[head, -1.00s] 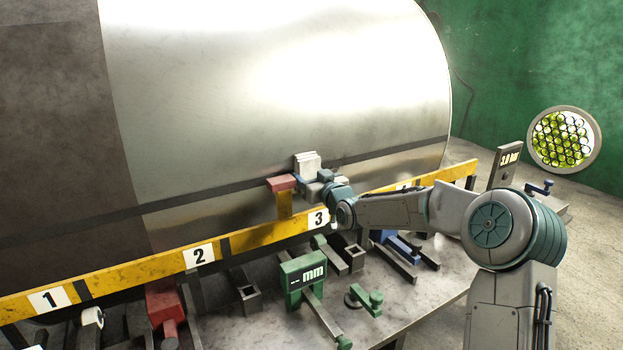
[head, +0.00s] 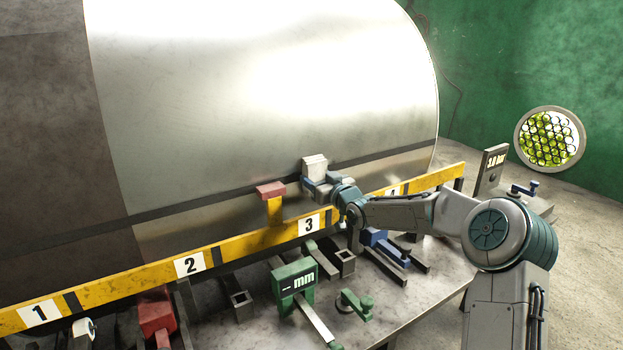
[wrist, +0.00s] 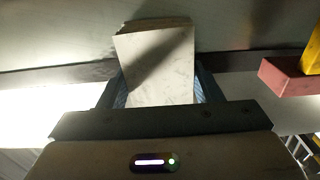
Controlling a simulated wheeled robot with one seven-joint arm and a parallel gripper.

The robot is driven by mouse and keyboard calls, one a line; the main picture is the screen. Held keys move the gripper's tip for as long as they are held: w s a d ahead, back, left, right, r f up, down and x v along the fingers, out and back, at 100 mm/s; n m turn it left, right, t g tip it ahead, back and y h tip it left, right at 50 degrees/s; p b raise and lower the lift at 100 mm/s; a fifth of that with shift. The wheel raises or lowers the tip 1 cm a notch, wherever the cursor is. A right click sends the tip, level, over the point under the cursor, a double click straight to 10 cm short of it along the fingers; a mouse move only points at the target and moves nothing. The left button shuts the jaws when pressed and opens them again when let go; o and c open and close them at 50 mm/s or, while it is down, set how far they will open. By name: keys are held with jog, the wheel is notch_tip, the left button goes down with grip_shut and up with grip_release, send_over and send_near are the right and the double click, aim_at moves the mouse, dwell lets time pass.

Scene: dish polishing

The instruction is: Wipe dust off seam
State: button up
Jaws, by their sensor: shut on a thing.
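The seam (head: 225,194) is a dark band running along the big shiny metal cylinder (head: 270,90). In the wrist view the seam (wrist: 62,75) crosses behind the pad. My gripper (head: 317,182) is shut on a white, layered pad (head: 314,164); the pad (wrist: 155,65) stands between the blue fingers in the wrist view. The pad overlaps the seam, just right of the red block and above the number 3 plate. It hides part of the seam. I cannot tell how firmly it touches. Dust on the seam is not clear to see.
A yellow rail (head: 185,265) with numbered plates runs below the seam. A red block on a yellow post (head: 271,189) rises close left of my gripper. Below are a green mm gauge (head: 294,280), blue clamp (head: 376,238) and other tools on a table (head: 395,305).

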aim_at(342, 166)
jog(key=w+d+p, duration=0.2)
jog(key=d+p, duration=0.1)
jog(key=w+d+p, duration=0.1)
jog(key=d, duration=0.1)
jog(key=shift+w+d+r+p, duration=0.2)
jog(key=shift+w+r+p, duration=0.05)
jog(key=shift+w+p, duration=0.1)
jog(key=shift+w+d+f+p, duration=0.1)
jog(key=shift+w+d+p, duration=0.25)
jog(key=shift+d, duration=0.15)
jog(key=shift+w+d+p, duration=0.45)
jog(key=shift+d+p, duration=0.25)
jog(key=shift+p, duration=0.2)
jog(key=shift+w+d+p, duration=0.4)
jog(key=shift+d+p, duration=0.1)
jog(key=shift+d, duration=0.05)
jog(key=shift+w+d+f, duration=0.1)
jog(key=shift+b, duration=0.3)
